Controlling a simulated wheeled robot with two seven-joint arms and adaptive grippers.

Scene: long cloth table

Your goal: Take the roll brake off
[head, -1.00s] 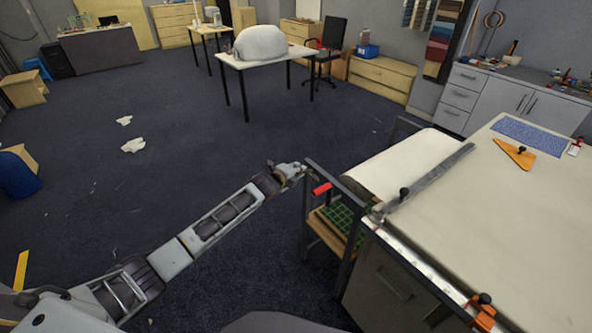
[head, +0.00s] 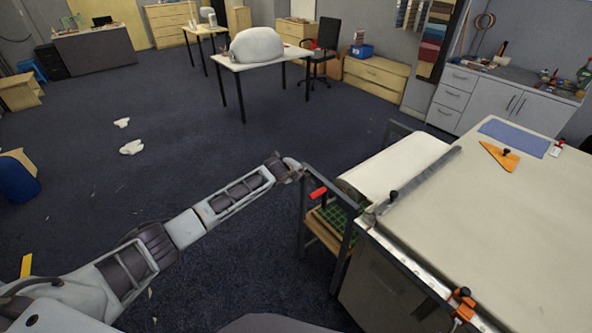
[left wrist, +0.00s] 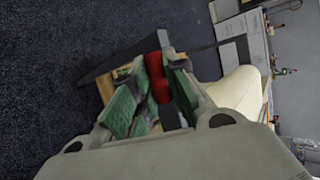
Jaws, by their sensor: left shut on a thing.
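The roll brake shows as a short red handle (head: 318,193) on the grey frame at the near end of the fabric roll holder. My left gripper (head: 294,169) is at the top of that frame, just left of the handle in the head view. In the left wrist view, the red handle (left wrist: 157,75) lies between the green-padded fingers of my left gripper (left wrist: 156,88), which is shut on it. The cream fabric roll (head: 395,166) lies across the frame; part of it also shows in the left wrist view (left wrist: 238,90). My right gripper is not in view.
The cutting table (head: 500,225) is to the right, with a metal bar (head: 422,181) along its end, an orange clamp (head: 462,303) on its near edge and an orange tool (head: 500,156).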

